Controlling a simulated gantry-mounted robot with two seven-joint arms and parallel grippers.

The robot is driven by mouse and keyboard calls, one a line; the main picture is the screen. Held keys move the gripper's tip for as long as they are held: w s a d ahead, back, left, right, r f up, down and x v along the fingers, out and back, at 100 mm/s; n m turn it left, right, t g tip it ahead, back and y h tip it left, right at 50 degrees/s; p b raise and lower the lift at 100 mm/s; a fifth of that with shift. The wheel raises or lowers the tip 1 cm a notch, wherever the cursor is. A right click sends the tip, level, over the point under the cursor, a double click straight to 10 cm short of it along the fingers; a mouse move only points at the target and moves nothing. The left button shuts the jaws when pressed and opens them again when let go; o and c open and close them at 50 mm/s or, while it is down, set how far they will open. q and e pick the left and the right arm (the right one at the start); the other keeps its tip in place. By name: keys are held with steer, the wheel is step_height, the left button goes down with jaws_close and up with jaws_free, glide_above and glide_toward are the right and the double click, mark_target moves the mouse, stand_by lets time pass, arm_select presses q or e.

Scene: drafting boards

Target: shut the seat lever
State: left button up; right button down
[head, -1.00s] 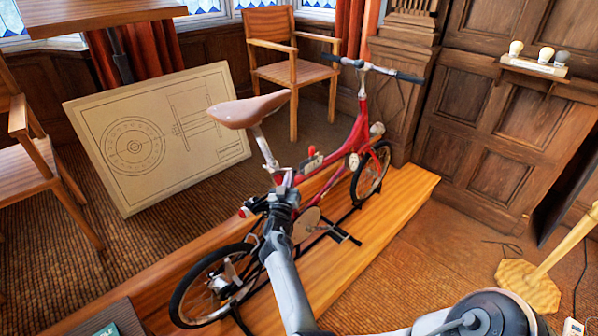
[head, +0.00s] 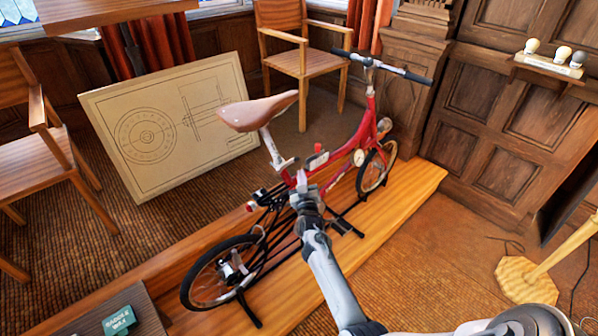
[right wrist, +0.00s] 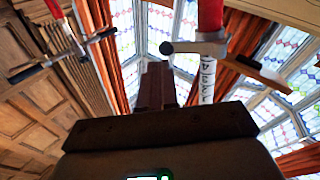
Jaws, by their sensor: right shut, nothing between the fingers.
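The red bicycle (head: 340,157) stands on a wooden platform, its tan saddle (head: 257,110) on a pale seat post (head: 271,146). The seat lever (head: 289,162) is small at the post's clamp in the head view. In the right wrist view the seat lever (right wrist: 185,47) sticks out sideways from the clamp, with a dark rounded end. My right gripper (head: 301,178) is just below and right of the clamp in the head view. In the right wrist view its shut fingers (right wrist: 155,85) point toward the lever's dark end, apparently without holding it. My left gripper is out of view.
The handlebar (head: 385,67) and red frame lie beyond my right gripper. A drawing board (head: 170,125) leans behind the bicycle, near a wooden chair (head: 303,65). A wooden stand foot (head: 525,280) is at the right. The floor between platform and stand is mostly clear.

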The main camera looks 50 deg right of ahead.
arm_select(q)
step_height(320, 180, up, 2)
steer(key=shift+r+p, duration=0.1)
steer(key=shift+p, duration=0.45)
arm_select(e)
steer(key=s+a+f, duration=0.1)
steer(key=s+a, duration=0.4)
steer(key=s, duration=0.4)
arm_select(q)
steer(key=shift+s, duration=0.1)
arm_select(e)
steer(key=shift+a+f, duration=0.1)
